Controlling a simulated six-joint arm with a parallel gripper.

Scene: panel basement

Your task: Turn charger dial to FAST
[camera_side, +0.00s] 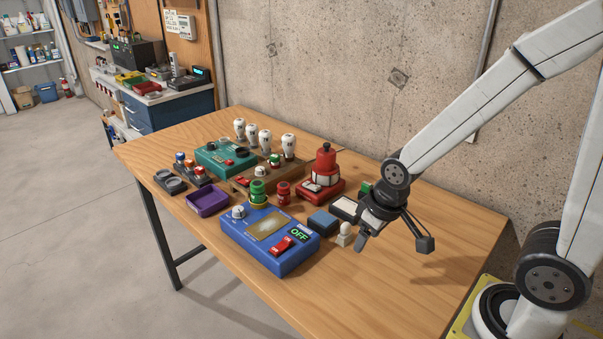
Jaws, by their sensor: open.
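A blue box (285,262) with a grey-white dial (238,212) stands near the front edge of the wooden table. It looks like the charger. Its top also has a tan plate (267,224), a red switch (283,246) and a small display (299,234) reading OFF in green. The dial's setting and any FAST mark are too small to read. My gripper (393,244) is open and empty above the table, to the right of the blue box and apart from it, with its fingers spread wide.
A small pale knobbed piece (345,235) and a blue-grey block (322,221) stand between the box and my gripper. Behind are a red device (323,172), green and red cylinders, a teal box (215,163) and several white bulbs. A purple tray (207,199) is left. The table's right is clear.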

